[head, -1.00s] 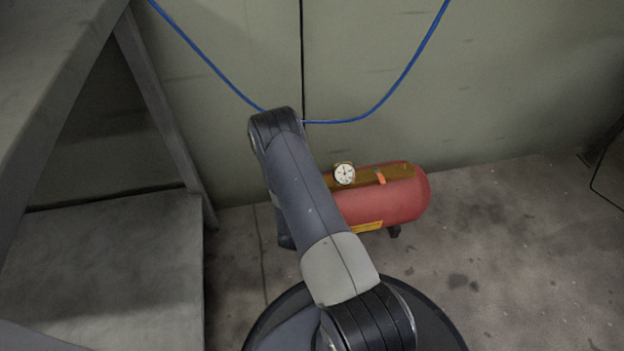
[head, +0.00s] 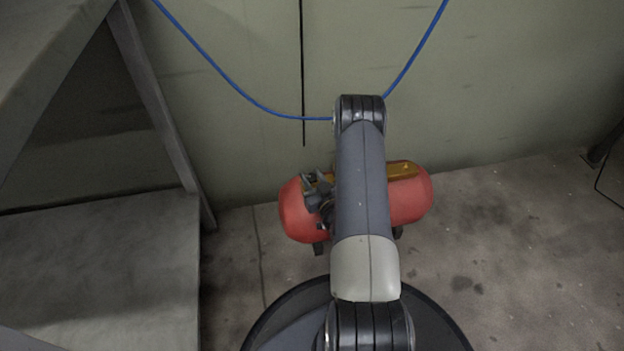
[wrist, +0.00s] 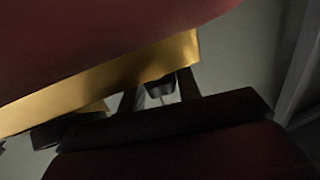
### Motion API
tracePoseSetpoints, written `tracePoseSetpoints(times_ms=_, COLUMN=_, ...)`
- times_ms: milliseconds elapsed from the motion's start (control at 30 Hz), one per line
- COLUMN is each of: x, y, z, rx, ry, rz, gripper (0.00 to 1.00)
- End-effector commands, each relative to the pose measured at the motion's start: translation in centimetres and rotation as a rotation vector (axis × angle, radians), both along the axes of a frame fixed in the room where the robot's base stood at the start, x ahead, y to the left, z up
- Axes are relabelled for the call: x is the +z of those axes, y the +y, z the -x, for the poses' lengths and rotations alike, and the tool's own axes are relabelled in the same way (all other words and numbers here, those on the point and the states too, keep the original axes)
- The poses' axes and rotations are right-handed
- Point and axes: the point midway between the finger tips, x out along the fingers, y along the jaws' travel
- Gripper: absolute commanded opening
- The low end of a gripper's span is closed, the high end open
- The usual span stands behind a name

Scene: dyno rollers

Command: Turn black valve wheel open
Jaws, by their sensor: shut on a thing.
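The red tank (head: 299,212) with its yellow top plate (head: 402,171) stands on the floor by the wall in the head view. My gripper (head: 313,181) is at the upper left part of the tank, partly hidden by my arm. In the wrist view, two dark fingers (wrist: 160,92) stand on either side of a small dark piece, apparently the black valve wheel (wrist: 160,87), and are shut on it. The wheel's rim and turn position cannot be made out. The yellow plate (wrist: 120,75) lies close to the fingers. The tank's gauge is hidden behind my arm.
A grey metal table frame (head: 160,110) stands at the left. A blue hose (head: 240,93) hangs along the green wall (head: 520,80) behind the tank. The floor (head: 520,260) at the right is clear.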

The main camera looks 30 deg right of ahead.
Motion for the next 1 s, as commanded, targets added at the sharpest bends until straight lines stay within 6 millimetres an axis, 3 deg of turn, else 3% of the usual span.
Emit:
tracePoseSetpoints(times_ms=700, x=0.03, y=0.02, z=-0.08, rx=0.072, ry=0.000, rz=0.000, gripper=0.10)
tracePoseSetpoints(times_ms=733, x=0.03, y=0.02, z=-0.08, rx=0.072, ry=0.000, rz=0.000, gripper=0.33)
tracePoseSetpoints(times_ms=1000, x=0.03, y=0.02, z=-0.07, rx=0.072, ry=0.000, rz=0.000, gripper=0.52)
